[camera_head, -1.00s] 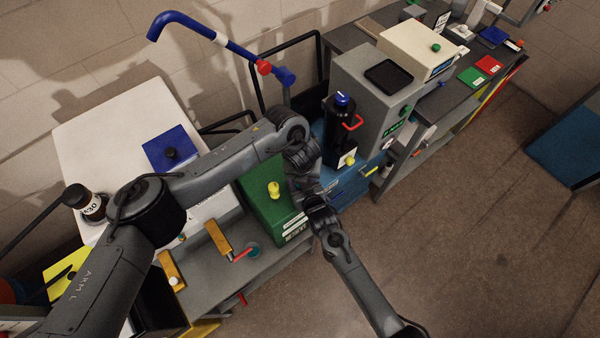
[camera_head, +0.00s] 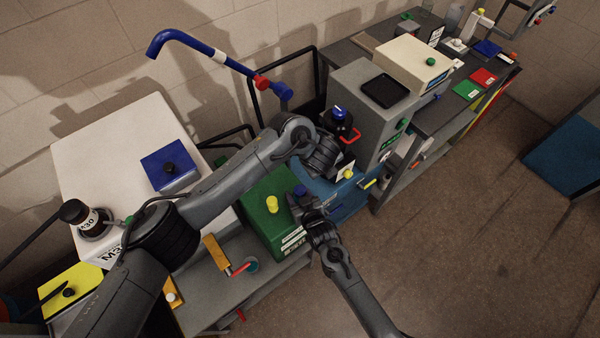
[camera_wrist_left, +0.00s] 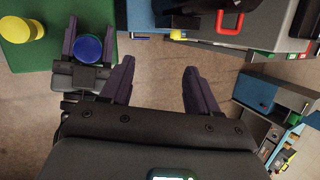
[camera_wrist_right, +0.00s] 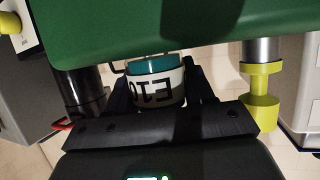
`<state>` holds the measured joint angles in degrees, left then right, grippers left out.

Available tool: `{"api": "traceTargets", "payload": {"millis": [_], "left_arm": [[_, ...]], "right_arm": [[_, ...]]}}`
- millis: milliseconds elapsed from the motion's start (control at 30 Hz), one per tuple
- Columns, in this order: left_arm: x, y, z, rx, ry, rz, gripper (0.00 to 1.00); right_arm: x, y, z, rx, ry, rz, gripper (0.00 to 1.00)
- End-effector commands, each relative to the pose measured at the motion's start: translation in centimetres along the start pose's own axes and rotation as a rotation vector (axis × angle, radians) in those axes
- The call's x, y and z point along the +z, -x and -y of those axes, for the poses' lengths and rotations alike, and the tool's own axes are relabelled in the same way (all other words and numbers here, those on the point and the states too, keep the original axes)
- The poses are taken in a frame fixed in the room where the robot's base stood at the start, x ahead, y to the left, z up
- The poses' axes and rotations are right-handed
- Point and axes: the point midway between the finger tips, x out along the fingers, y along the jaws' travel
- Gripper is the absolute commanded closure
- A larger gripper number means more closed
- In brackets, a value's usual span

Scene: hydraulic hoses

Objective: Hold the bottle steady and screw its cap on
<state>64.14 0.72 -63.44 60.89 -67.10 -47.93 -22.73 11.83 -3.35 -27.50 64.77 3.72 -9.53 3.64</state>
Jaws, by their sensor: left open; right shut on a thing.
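The bottle (camera_wrist_right: 157,92), with a white label and a teal band above it, sits between the fingers of my right gripper (camera_wrist_right: 157,98). My right gripper is shut on it. A round blue cap (camera_wrist_left: 88,48) shows from above in the left wrist view, at the bottle's top; how tightly it sits I cannot tell. In the head view the blue top (camera_head: 300,190) shows at my right gripper's tips. My left gripper (camera_wrist_left: 160,68) is open and empty, beside the cap with one finger close to it. In the head view its fingertips are hidden behind its wrist.
A green box (camera_head: 268,215) with a yellow knob (camera_head: 272,204) stands close beside the bottle. A black cylinder with a blue top (camera_head: 339,112) and red handle (camera_head: 352,135) stands near my left wrist. A grey cabinet (camera_head: 362,85) is behind. Open floor lies at right.

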Motion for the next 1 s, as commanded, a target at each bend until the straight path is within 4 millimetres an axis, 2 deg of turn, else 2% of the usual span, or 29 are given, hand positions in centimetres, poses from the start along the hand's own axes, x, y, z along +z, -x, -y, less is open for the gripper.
{"api": "traceTargets", "payload": {"millis": [33, 167, 267, 367, 500, 700, 800, 1000], "left_arm": [[0.0, 0.5, 1.4, -0.029, 0.161, 0.011, 0.39], [1.2, 1.7, 3.9, -0.079, 0.635, 0.043, 0.39], [2.3, 2.4, 4.6, -0.091, 1.016, 0.059, 0.39], [3.4, 2.8, 4.3, -0.075, 1.403, 0.076, 0.39], [4.3, 2.7, 2.4, -0.001, 1.934, 0.123, 0.39], [3.9, 2.0, -1.6, 0.180, 2.566, 0.270, 0.39], [3.3, 1.6, -3.5, 0.277, 2.792, 0.369, 0.39], [2.0, 1.2, -6.1, 0.421, 3.056, 0.547, 0.39]], "right_arm": [[0.0, 0.0, 0.0, 0.000, 0.000, 0.000, 1.00], [0.0, 0.0, 0.0, 0.000, 0.000, 0.000, 1.00], [0.0, 0.0, 0.0, 0.000, 0.000, 0.000, 1.00], [0.0, 0.0, 0.0, 0.000, 0.000, 0.000, 1.00], [0.0, 0.0, 0.0, 0.000, 0.000, 0.000, 1.00], [0.0, 0.0, 0.0, 0.000, 0.000, 0.000, 1.00], [0.0, 0.0, 0.0, 0.000, 0.000, 0.000, 1.00], [0.0, 0.0, 0.0, 0.000, 0.000, 0.000, 1.00]]}}
